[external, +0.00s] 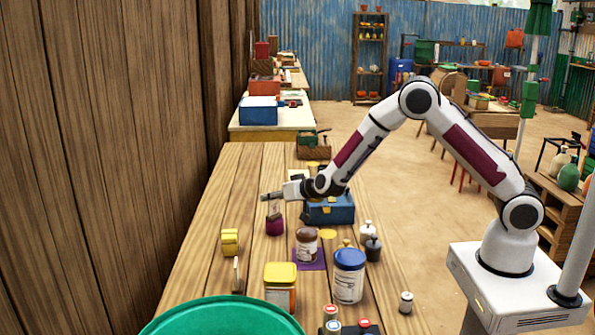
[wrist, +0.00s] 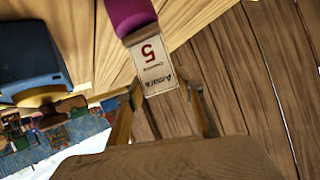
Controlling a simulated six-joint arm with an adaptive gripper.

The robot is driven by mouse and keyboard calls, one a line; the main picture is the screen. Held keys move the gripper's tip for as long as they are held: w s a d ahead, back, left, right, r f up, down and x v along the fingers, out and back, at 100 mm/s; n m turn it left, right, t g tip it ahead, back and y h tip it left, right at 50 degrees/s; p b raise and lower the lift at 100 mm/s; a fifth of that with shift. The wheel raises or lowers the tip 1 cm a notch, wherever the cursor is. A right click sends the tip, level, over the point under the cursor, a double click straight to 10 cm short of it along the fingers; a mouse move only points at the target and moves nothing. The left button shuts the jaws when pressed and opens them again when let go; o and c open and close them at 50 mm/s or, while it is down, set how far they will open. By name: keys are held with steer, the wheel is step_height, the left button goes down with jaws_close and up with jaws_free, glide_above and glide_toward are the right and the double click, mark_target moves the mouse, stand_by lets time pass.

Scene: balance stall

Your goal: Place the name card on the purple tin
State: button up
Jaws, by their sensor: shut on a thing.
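The name card (wrist: 158,62) is a small cream card printed with a red 5 and dark lettering. My gripper (wrist: 166,97) is shut on its edge, with a finger on each side in the wrist view. The purple tin (wrist: 128,14) shows just beyond the card, whose far edge meets the tin's outline. In the external view the purple tin (external: 275,227) stands on the wooden table and the card (external: 274,209) is directly above it, below my gripper (external: 264,197). I cannot tell whether the card touches the tin.
A blue toolbox (external: 332,210) stands close to the right of the tin. A yellow block-like item (external: 230,241) is at the front left. A large green tub (external: 222,318) is in the foreground. A wooden wall borders the left.

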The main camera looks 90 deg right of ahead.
steer(key=shift+f, duration=0.2)
steer(key=o, duration=1.3)
steer(key=shift+r, duration=0.1)
steer(key=shift+s+a+r, duration=0.25)
steer(key=shift+s+a, duration=0.1)
steer(key=shift+a, duration=0.05)
steer(key=shift+v, duration=5.4)
steer(key=shift+a, duration=0.1)
